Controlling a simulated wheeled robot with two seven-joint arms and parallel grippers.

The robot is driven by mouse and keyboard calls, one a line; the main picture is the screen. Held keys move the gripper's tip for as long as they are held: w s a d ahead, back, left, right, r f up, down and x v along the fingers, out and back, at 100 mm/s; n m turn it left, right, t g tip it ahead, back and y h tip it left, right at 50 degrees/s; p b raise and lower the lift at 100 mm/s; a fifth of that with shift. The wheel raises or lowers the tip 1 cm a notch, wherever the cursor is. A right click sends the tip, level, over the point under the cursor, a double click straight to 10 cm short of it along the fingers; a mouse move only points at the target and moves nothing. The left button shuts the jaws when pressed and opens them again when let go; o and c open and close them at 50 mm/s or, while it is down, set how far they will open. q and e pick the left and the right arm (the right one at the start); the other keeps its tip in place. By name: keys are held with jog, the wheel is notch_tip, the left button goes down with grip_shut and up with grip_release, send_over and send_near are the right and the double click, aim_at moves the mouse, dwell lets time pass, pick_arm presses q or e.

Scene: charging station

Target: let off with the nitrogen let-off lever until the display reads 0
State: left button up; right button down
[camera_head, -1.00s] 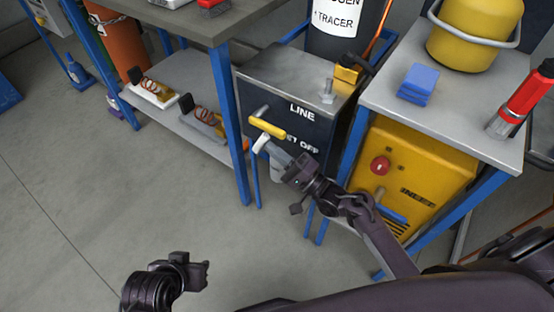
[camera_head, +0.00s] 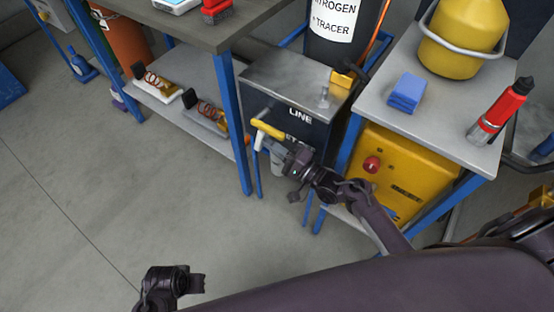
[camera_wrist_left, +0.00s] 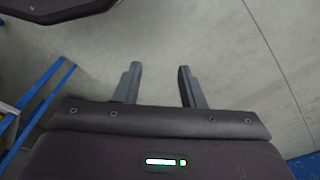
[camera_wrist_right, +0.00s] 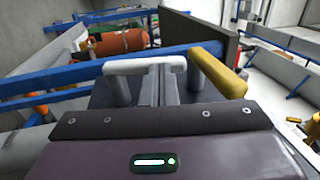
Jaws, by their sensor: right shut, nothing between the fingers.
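A dark box lettered LINE (camera_head: 293,100) carries a yellow lever (camera_head: 268,129) and, below it, a white lever (camera_head: 259,142) beside partly hidden lettering. My right gripper (camera_head: 279,152) is shut and empty, close to the white lever. In the right wrist view the white lever (camera_wrist_right: 145,64) crosses just beyond my shut fingertips (camera_wrist_right: 154,76), and the yellow lever (camera_wrist_right: 222,74) is to their right. I cannot tell whether the fingers touch the white lever. My left gripper (camera_wrist_left: 159,72) is open and empty over bare floor. I see no readable display.
A black cylinder marked NITROGEN TRACER (camera_head: 332,38) stands behind the box. A grey table (camera_head: 440,131) on the right holds a blue block, a yellow container and a red torch, with a yellow machine (camera_head: 402,180) below. A blue-legged bench (camera_head: 226,105) is left.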

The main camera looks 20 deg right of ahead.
pick_arm(q)
jog(key=s+a+f+p, duration=0.3)
jog(key=s+f, duration=0.1)
jog(key=f, duration=0.6)
jog(key=shift+s+f+n+p, duration=0.15)
jog(key=shift+f+n+p, duration=0.15)
pick_arm(e)
jog(key=shift+w+a+r+g+h, duration=0.4)
jog(key=shift+w+r, duration=0.1)
jog(key=shift+r, duration=0.2)
pick_arm(q)
jog(key=shift+s, duration=0.1)
pick_arm(e)
jog(key=shift+s, duration=0.1)
